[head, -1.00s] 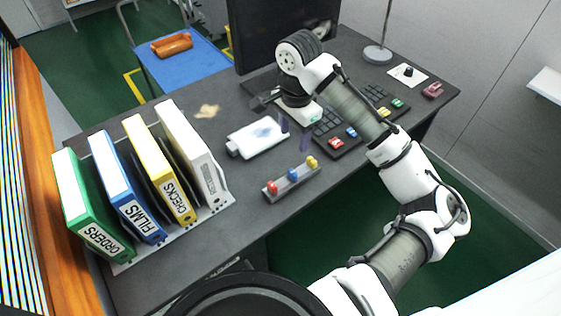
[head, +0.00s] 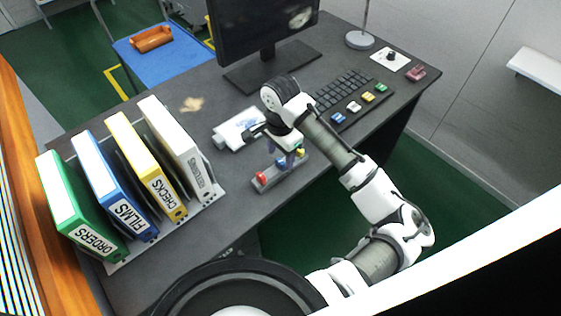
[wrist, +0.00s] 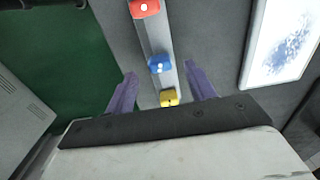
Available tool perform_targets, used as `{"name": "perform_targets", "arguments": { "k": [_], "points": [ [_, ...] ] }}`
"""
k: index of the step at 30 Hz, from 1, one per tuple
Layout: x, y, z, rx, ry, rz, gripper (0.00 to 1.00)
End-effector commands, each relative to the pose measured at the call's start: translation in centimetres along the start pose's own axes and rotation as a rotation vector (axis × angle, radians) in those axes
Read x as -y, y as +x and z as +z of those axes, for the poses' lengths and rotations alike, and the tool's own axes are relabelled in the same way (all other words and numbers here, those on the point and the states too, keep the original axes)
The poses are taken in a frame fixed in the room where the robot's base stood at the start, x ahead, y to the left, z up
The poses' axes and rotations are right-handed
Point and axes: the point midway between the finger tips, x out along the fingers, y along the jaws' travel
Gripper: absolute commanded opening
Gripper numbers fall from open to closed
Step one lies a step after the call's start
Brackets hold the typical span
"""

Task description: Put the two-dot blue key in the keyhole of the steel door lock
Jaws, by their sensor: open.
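A grey rack (head: 273,183) on the dark desk holds a row of small coloured keys. In the wrist view the rack (wrist: 154,36) carries a red key (wrist: 145,8), a blue key (wrist: 160,64) with pale dots, and a yellow key (wrist: 169,98). I cannot count the blue key's dots surely. My gripper (head: 288,160) is open over the rack and hides most of the blue and yellow keys in the head view. In the wrist view its purple fingers (wrist: 160,78) stand either side of the rack, empty. I cannot make out the steel door lock.
Binders (head: 120,195) stand in a holder on the left. A white tray-like item (head: 238,128) lies just behind the rack. A monitor (head: 262,35), keyboard (head: 343,90) and coloured buttons (head: 368,97) are behind and right. Bare desk lies in front of the rack.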

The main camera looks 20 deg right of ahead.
Motion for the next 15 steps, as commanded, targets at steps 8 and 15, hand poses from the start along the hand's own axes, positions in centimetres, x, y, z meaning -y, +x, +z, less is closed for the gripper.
{"name": "perform_targets", "arguments": {
  "k": [8,15],
  "points": [
    [0.0,2.2,0.0,0.000,0.001,0.000,0.55],
    [0.0,2.2,0.0,0.000,0.001,0.000,0.45]
  ]
}}
